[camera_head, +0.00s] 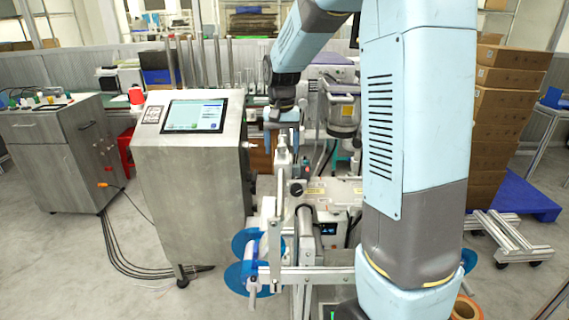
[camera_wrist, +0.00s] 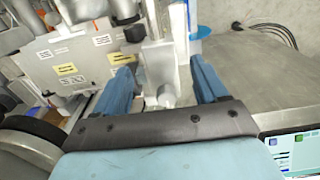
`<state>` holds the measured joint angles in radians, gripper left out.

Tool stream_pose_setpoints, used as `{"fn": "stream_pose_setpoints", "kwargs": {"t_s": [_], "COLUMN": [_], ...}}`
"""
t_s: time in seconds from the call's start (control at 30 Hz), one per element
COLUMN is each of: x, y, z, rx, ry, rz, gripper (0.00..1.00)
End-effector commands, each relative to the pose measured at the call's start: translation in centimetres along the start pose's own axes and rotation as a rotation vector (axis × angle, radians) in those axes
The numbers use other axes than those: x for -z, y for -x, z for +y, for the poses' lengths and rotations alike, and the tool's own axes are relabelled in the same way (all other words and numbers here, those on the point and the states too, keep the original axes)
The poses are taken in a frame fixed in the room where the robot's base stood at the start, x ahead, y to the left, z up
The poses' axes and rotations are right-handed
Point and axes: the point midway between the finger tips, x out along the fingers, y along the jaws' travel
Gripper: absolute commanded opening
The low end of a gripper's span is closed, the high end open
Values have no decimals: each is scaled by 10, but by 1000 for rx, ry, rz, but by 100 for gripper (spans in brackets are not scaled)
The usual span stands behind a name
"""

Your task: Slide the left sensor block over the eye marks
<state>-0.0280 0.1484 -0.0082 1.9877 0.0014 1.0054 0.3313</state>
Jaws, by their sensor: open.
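My gripper (camera_head: 281,138) points down over the film machine in the head view. In the wrist view its two blue fingers (camera_wrist: 163,78) are spread apart. A silver metal block with a round knob (camera_wrist: 160,68) shows between the fingers; I cannot tell whether they touch it. It looks like the sensor block, and a silver fitting (camera_head: 282,157) is right below the gripper in the head view. I cannot tell for certain which part is the left sensor block. Blue film reels (camera_head: 243,279) are at the machine's lower left. No eye marks can be made out.
A steel cabinet with a screen (camera_head: 195,116) stands close left of the machine. My own arm hides much of the right side. Stacked cartons (camera_head: 505,110) and an aluminium frame (camera_head: 510,240) are at the right. Cables (camera_head: 135,265) lie on the floor at left.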

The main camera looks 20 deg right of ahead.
Motion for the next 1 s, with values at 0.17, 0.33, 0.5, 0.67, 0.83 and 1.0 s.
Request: {"fn": "stream_pose_setpoints", "kwargs": {"t_s": [0.17, 0.33, 0.5, 0.67, 0.83, 1.0], "x": [-1, 0, 0, 0, 0, 0], "y": [-31, -51, -61, -62, -62, -62], "z": [0, 0, 0, 0, 0, 0], "rx": [-1, -1, 0, 0, 0, 0], "ry": [0, 0, 0, 0, 0, -1], "rz": [-3, -2, -1, -1, 0, 0], "gripper": [72, 72, 72, 72, 70, 54]}}
